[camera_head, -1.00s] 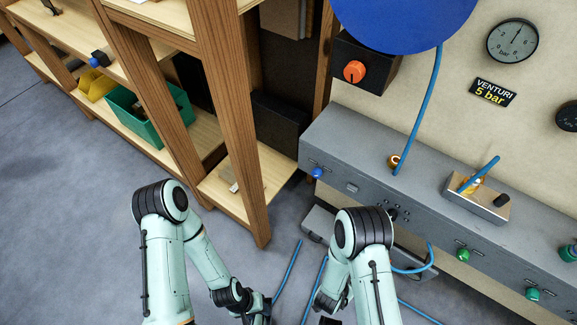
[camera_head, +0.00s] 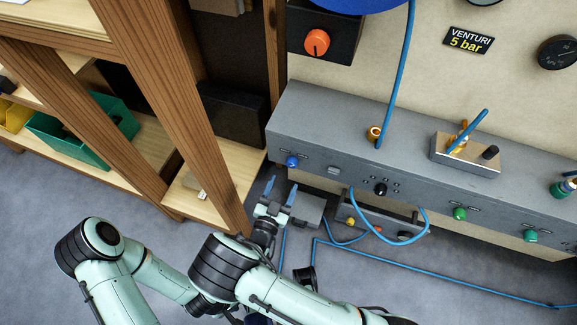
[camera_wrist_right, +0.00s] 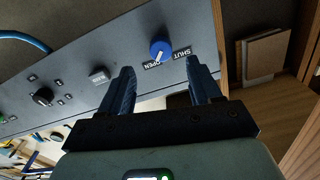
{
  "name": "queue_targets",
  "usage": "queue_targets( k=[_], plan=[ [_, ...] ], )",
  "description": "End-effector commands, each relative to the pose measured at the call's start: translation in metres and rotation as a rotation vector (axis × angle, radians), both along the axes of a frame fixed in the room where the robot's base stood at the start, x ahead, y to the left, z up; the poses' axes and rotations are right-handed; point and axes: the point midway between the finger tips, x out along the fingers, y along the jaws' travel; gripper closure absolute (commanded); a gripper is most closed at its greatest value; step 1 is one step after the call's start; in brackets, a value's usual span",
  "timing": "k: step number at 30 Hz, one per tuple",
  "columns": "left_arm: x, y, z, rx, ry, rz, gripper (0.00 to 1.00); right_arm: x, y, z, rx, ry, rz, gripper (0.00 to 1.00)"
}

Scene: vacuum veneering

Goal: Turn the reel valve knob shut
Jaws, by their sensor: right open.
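A blue knob (camera_head: 292,161) is on the left end of the grey bench's front panel. The right wrist view shows this blue knob (camera_wrist_right: 160,48) with OPEN and SHUT labels; its white pointer is toward OPEN. An orange knob (camera_head: 316,42) is on a black box directly below the blue reel (camera_head: 345,3). My right gripper (camera_head: 281,188) is open and empty, just below and left of the blue knob in the head view. In the wrist view, the knob appears beyond the two fingertips (camera_wrist_right: 160,78), apart from them. My left gripper is hidden.
The grey bench (camera_head: 440,190) carries green knobs and a black knob. Blue hoses (camera_head: 430,272) hang in front and run over the floor. A wooden shelf (camera_head: 165,100) with a green bin (camera_head: 95,150) stands close on the left.

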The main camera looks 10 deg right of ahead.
Motion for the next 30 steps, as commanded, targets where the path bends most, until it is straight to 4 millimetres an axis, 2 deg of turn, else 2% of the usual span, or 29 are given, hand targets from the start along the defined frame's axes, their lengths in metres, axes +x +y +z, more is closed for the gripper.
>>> queue_targets(
  k=[3,10,15,23,24,29,30],
  plan=[
    [0.000,0.000,-0.001,0.000,-0.001,0.000,0.57,0.022,-0.015,0.000,0.000,0.000,-0.002,0.37],
    [0.001,0.000,-0.002,0.001,-0.003,0.001,0.57,0.051,-0.035,-0.001,0.001,0.000,-0.001,0.37],
    [0.001,0.000,-0.002,0.001,-0.003,0.001,0.57,0.060,-0.040,-0.001,0.001,0.001,0.001,0.37],
    [0.001,0.000,-0.002,0.001,-0.003,0.001,0.57,0.062,-0.041,0.000,0.001,0.003,0.002,0.37],
    [0.001,0.000,-0.002,0.001,-0.003,0.001,0.57,0.062,-0.041,0.000,0.001,0.003,0.002,0.40],
    [0.001,0.000,-0.002,0.001,-0.003,0.001,0.57,0.061,-0.041,-0.001,0.001,0.003,0.002,0.92],
    [0.001,0.000,-0.002,0.001,-0.003,0.001,0.57,0.061,-0.041,0.000,0.001,0.003,0.002,0.93]
  ],
)
